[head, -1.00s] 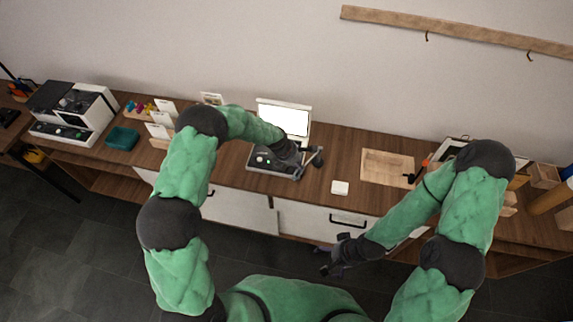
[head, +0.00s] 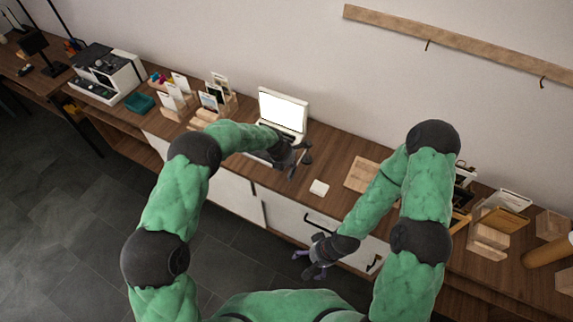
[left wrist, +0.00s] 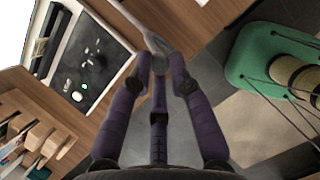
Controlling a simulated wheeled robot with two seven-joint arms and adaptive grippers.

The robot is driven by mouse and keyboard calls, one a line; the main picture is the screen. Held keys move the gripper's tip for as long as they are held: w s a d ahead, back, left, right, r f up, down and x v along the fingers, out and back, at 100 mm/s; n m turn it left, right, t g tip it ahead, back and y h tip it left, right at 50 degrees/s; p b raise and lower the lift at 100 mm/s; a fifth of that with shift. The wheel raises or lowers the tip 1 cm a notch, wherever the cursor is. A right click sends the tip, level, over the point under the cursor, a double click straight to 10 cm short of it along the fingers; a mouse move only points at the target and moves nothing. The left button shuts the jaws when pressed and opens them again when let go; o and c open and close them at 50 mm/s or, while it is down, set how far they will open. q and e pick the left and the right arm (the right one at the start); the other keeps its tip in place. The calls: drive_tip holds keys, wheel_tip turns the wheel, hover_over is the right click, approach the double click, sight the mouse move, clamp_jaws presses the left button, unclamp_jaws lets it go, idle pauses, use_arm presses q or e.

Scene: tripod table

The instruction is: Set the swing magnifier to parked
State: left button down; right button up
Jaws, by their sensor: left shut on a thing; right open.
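The swing magnifier is not clear in the head view. A device with a bright white upright panel (head: 283,110) stands on the counter, and my left gripper (head: 297,155) is at its front right corner, covering part of it. In the left wrist view my left gripper (left wrist: 158,68) is shut on a slim grey part (left wrist: 155,42), which looks like the magnifier's arm or handle. The device's dark control face (left wrist: 88,65), with a green light, lies to the left of it. My right gripper (head: 315,258) is open and empty, low in front of the drawers.
Card holders (head: 215,92), a teal tray (head: 140,102) and a white machine (head: 110,75) stand left. Wooden boxes (head: 490,235) stand at the right.

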use_arm(q)
drive_tip(key=shift+w+d+r, duration=0.1)
drive_tip(key=shift+r, duration=0.05)
drive_tip(key=c, duration=1.1)
unclamp_jaws()
drive_tip(key=shift+d, duration=0.1)
drive_tip(key=shift+c, duration=0.2)
drive_tip(key=shift+d, duration=0.1)
drive_tip(key=shift+a+r, duration=0.1)
drive_tip(key=shift+a, duration=0.15)
drive_tip(key=v, duration=1.1)
drive_tip(key=shift+r, duration=0.25)
